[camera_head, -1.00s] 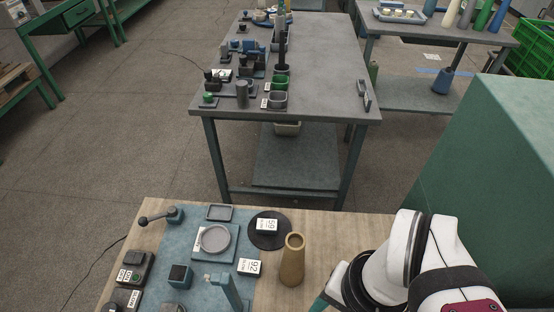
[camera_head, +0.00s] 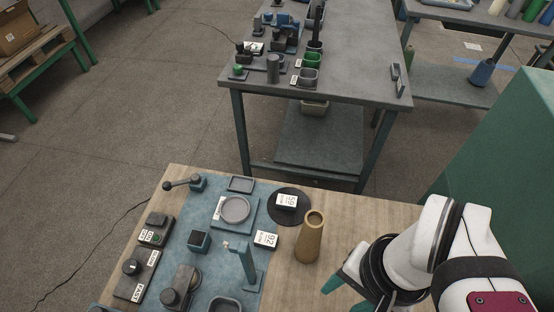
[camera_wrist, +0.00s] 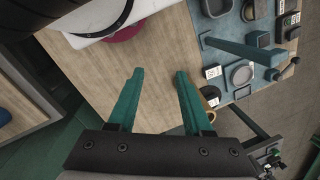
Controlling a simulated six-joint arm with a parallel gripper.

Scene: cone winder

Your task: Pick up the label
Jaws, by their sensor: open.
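Two white cards with printed numbers lie on the near table; the pictures do not show which one is the label. One reads 59 (camera_head: 287,201) and lies on a round black disc (camera_head: 276,213). The other, reading 92 (camera_head: 266,239), lies at the right edge of the blue mat, left of the tan cone (camera_head: 310,238). My gripper (camera_head: 346,294) is right of the cone and both cards, apart from them. In the wrist view its teal fingers (camera_wrist: 160,73) are spread, with only bare wood between them. Small white cards show beyond the right finger there (camera_wrist: 213,72).
The cone stands upright between my gripper and the cards. A teal post (camera_head: 247,275) rises from the mat near the 92 card. A round grey dish (camera_head: 235,209) and control boxes (camera_head: 136,272) are farther left. A grey table (camera_head: 350,75) stands behind.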

